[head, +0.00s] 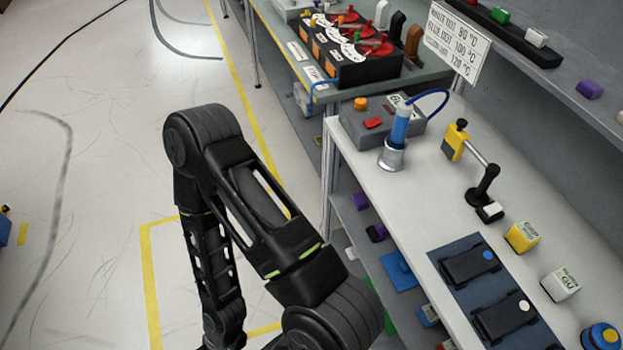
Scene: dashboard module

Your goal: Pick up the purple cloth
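I cannot make out a purple cloth for certain. A small purple block-like item (589,89) lies on the upper shelf at the right. Another small purple item (361,201) and a darker purple one (376,232) sit on the lower shelf under the white bench; their material is too small to tell. One of my black arms fills the middle of the head view, bent over the floor, left of the bench. Neither gripper shows.
The white bench (450,215) holds a blue soldering iron in a stand (397,140), a yellow-black clamp arm (470,160), a dark blue mat (462,248) with two black modules, and yellow (522,236) and white (561,284) blocks. Open floor lies left.

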